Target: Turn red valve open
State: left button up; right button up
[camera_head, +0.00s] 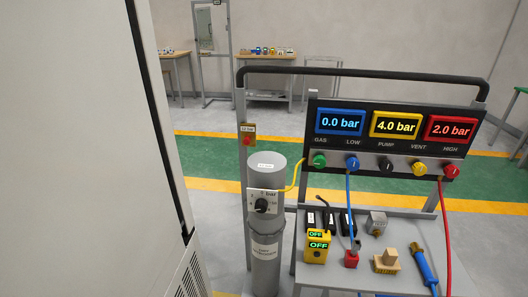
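The red valve (451,170) is a round knob at the right end of the row on the grey panel (382,115). A red hose hangs down near it. The red display (450,129) above it reads 2.0 bar and is labelled HIGH. The row also has a green knob (319,160), a blue knob (352,163), a black knob (386,165) and a yellow knob (418,168). The blue display reads 0.0 bar and the yellow one 4.0 bar. I cannot tell the red valve's turn position. Neither of my grippers is in view.
The cart shelf (332,272) holds a yellow meter (317,245), a wooden block (386,262) and a blue tool (424,268). A black handrail (360,73) runs behind the panel. A large grey cabinet (75,150) fills the left.

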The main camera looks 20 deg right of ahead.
aim_at(451, 170)
jog(key=k+j+z, duration=0.1)
jog(key=z, duration=1.4)
jog(key=i+l, duration=0.15)
jog(key=l, duration=0.25)
jog(key=i+l, duration=0.15)
jog(key=l, duration=0.2)
jog(key=i+l, duration=0.15)
jog(key=l, duration=0.25)
jog(key=i+l, duration=0.2)
jog(key=l, duration=0.2)
jog(key=i+l, duration=0.15)
jog(key=l, duration=0.2)
jog(key=i+l, duration=0.15)
jog(key=l, duration=0.25)
jog(key=i+l, duration=0.15)
jog(key=l, duration=0.25)
jog(key=i+l, duration=0.15)
jog(key=l, duration=0.25)
